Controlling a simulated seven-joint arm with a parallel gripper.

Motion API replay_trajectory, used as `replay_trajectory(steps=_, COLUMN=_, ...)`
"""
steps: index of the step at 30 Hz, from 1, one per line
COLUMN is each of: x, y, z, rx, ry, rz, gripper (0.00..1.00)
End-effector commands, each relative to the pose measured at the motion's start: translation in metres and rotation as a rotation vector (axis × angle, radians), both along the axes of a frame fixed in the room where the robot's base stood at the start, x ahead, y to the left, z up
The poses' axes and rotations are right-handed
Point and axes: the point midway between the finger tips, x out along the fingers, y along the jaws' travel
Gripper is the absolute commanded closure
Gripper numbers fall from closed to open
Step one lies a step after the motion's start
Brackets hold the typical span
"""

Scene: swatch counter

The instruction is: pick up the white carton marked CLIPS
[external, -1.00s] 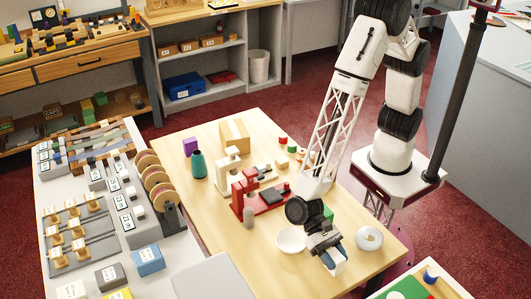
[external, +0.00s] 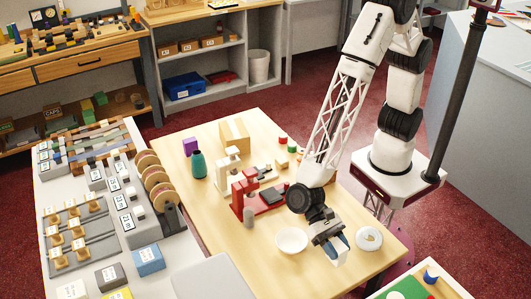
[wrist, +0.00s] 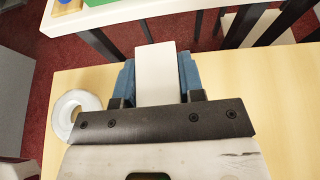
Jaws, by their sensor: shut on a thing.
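My gripper (external: 336,244) is near the front right edge of the wooden table. In the wrist view its two blue fingers (wrist: 157,88) are closed on a plain white carton (wrist: 156,70), one finger on each side. The carton also shows below the fingers in the external view (external: 341,257), partly hidden by them. I cannot read any CLIPS marking on the faces in sight. The carton seems held above the tabletop, though its exact height is hard to tell.
A white ring-shaped roll (external: 368,239) lies close beside the gripper, and a white bowl (external: 291,241) stands on the other side. A red device (external: 258,196) and a teal bottle (external: 197,164) stand farther back. A tray table (external: 455,284) is at the lower right.

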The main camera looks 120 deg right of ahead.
Motion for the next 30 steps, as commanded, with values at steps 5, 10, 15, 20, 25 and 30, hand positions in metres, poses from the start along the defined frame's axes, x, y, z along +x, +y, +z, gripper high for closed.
replay_trajectory(steps=5, x=0.000, y=0.000, z=0.027, rx=0.000, ry=-0.002, rz=0.000, gripper=0.89)
replay_trajectory(steps=10, x=0.000, y=0.000, z=0.044, rx=0.000, ry=-0.001, rz=0.000, gripper=0.89)
replay_trajectory(steps=15, x=0.000, y=0.000, z=0.051, rx=0.000, ry=-0.001, rz=0.000, gripper=0.89)
replay_trajectory(steps=20, x=0.000, y=0.000, z=0.051, rx=0.000, ry=0.000, rz=0.000, gripper=0.89)
replay_trajectory(steps=25, x=0.000, y=0.000, z=0.051, rx=0.000, ry=0.000, rz=0.000, gripper=0.89)
replay_trajectory(steps=30, x=0.000, y=0.000, z=0.051, rx=0.000, ry=0.000, rz=0.000, gripper=0.89)
